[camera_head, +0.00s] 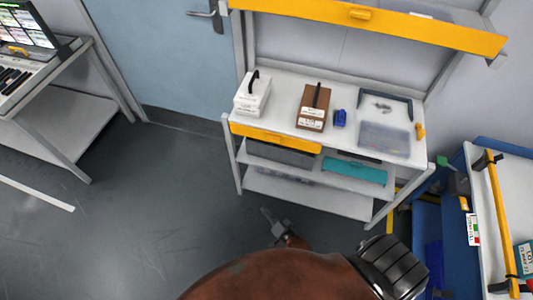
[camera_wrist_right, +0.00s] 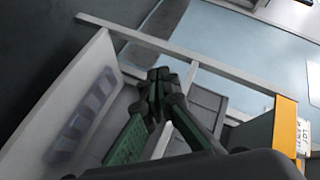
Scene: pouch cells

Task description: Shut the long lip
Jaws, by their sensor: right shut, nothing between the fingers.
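A long yellow lip (camera_head: 370,22) with a small handle runs across the upper shelf, above the workbench, at the top of the head view. I cannot tell for sure how far it stands open. A shorter yellow drawer front (camera_head: 276,139) with a handle sits under the left part of the bench top. My right gripper (camera_head: 267,215) is low in front of the bench, over the floor, well apart from both yellow fronts. In the right wrist view its fingers (camera_wrist_right: 159,76) meet at the tips, shut and empty. My left gripper is not in view.
The bench top (camera_head: 286,92) carries a white box (camera_head: 252,98), a brown box (camera_head: 312,108), a blue item (camera_head: 340,117) and a clear tray (camera_head: 385,139). A teal bin (camera_head: 355,172) stands below. A blue rack (camera_head: 450,210) is at the right. Floor is free at left.

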